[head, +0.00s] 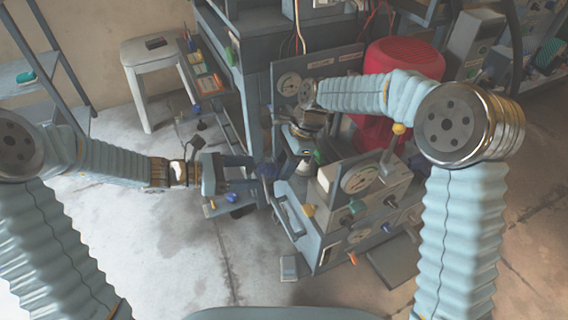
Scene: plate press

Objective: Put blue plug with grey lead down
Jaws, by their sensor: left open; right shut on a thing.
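A blue piece that looks like the blue plug (268,170) is near the middle of the head view, by the front left edge of the machine. My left gripper (257,174) comes in from the left, and its open fingers are close to this piece. I cannot tell whether they touch it. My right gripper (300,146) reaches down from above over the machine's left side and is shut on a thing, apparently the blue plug. Its fingertips are small and partly hidden. I cannot make out the grey lead.
The grey machine with a dial (360,180) and coloured knobs stands below my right arm. A red drum (405,58) is behind it. A white stool (150,55) stands at the back left. The floor (170,255) at front left is clear.

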